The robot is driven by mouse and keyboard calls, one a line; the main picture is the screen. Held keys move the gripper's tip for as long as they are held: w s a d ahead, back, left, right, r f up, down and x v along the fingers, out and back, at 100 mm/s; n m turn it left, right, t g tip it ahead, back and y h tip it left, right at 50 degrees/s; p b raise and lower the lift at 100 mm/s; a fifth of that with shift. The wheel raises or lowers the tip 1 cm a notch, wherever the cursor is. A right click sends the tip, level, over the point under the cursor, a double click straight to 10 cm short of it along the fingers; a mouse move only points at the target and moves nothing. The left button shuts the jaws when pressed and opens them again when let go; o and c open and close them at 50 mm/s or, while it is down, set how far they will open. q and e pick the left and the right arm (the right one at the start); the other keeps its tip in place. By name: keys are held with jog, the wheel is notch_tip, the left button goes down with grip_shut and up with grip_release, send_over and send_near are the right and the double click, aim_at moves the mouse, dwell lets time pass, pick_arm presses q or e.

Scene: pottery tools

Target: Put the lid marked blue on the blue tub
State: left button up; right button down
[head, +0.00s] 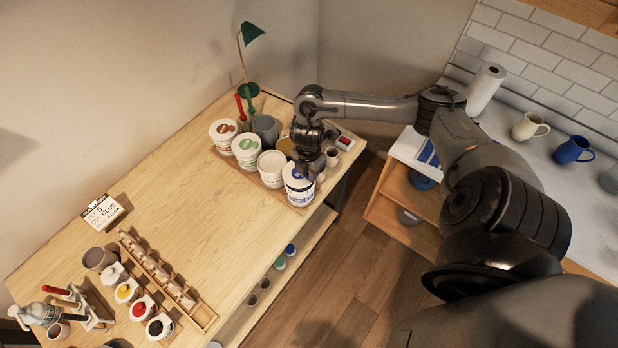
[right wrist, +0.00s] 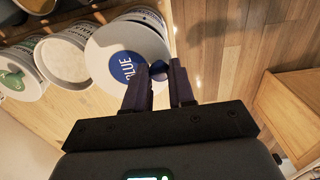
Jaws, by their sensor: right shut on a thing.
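The white lid with a round blue mark reading BLUE (right wrist: 105,58) is in my right gripper (right wrist: 160,80), whose fingers are shut on its small dark blue knob. In the head view the right gripper (head: 308,168) is over the front end of the tub row. The lid (head: 289,174) is at the top of the blue tub (head: 300,196), a white tub with blue print. In the right wrist view the tub's rim (right wrist: 150,17) shows past the lid's far edge. I cannot tell whether the lid touches the rim. My left gripper is not in view.
Tubs with a brown-marked lid (head: 223,130) and a green-marked lid (head: 246,147) stand in the row, beside a plain white-topped tub (head: 271,166). Cups and a green lamp (head: 252,36) stand behind. The table's middle is clear.

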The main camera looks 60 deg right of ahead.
notch_tip(320, 180, down, 3)
jog(key=shift+s+f, duration=0.1)
jog(key=shift+f, duration=0.25)
jog(key=c, duration=1)
grip_release()
jog(key=shift+f, duration=0.1)
jog(key=shift+o, duration=0.2)
